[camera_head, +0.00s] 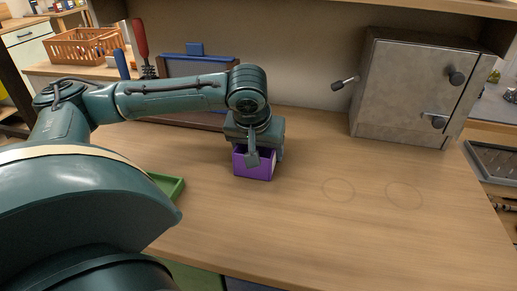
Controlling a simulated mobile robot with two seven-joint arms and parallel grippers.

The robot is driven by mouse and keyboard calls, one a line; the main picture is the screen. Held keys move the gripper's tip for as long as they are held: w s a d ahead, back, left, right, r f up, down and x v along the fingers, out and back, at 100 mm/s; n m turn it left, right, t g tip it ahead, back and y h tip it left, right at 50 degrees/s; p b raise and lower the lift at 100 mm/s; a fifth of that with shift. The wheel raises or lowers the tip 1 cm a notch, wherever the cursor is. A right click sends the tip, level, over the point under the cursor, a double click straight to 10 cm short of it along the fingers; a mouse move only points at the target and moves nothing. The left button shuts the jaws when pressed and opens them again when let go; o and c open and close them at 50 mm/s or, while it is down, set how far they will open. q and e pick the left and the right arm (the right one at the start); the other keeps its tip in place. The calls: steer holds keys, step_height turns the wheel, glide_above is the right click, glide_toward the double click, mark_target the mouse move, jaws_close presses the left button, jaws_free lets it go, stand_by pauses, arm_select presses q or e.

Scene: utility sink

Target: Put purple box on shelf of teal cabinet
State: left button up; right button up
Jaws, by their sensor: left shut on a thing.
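The purple box (250,172) is at the middle of the wooden bench, below my left gripper (261,154). My left gripper points down and is shut on the box, with one finger showing against its near side. The gripper hides much of the box's top. I cannot tell whether the box touches the bench. A grey metal cabinet (405,90) with dark knobs stands at the back right, and its front looks closed. I see no clearly teal cabinet or its shelf. My right gripper is not in view.
A green tray (170,186) is partly hidden behind my left arm. A blue-edged panel (188,66) stands at the back. An orange basket (85,46) is at the far left. The bench (330,225) is clear to the right of the box, with two faint rings.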

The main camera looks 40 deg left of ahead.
arm_select(q)
steer(key=shift+f, duration=0.15)
steer(key=o, duration=1)
